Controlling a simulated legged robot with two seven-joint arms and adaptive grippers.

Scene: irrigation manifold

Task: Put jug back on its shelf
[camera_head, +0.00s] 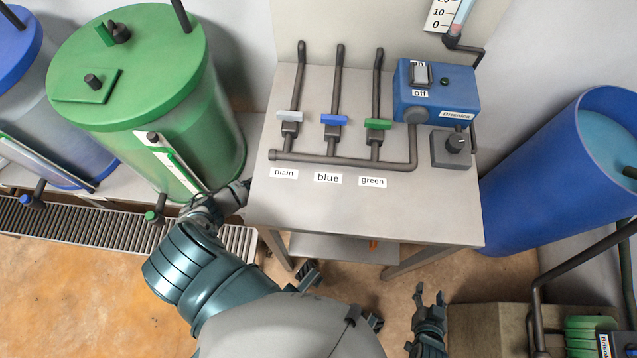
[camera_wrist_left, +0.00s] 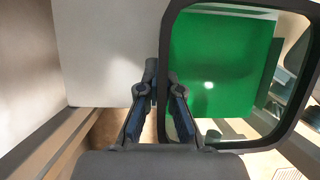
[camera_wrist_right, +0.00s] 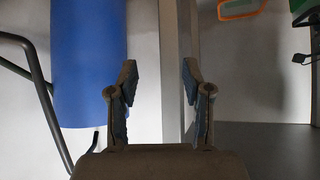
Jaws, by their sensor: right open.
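In the left wrist view a dark rounded rim with green inside, seemingly the jug (camera_wrist_left: 238,147), fills the right side. My left gripper (camera_wrist_left: 160,85) is closed in around the near side of this rim, where a dark bar shows between its fingers. In the head view my left gripper (camera_head: 240,190) is at the left edge of the table, and the jug cannot be made out there. My right gripper (camera_head: 430,292) is open and empty, low in front of the table; its spread fingers show in the right wrist view (camera_wrist_right: 160,85).
The metal table (camera_head: 430,210) carries valves (camera_head: 335,120) and a blue box (camera_head: 437,90). A lower shelf (camera_head: 330,247) lies under it, with a small orange piece (camera_head: 372,244). A green tank (camera_head: 150,90) stands left, a blue barrel (camera_head: 550,170) right. An orange-rimmed item (camera_wrist_right: 240,8) shows in the right wrist view.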

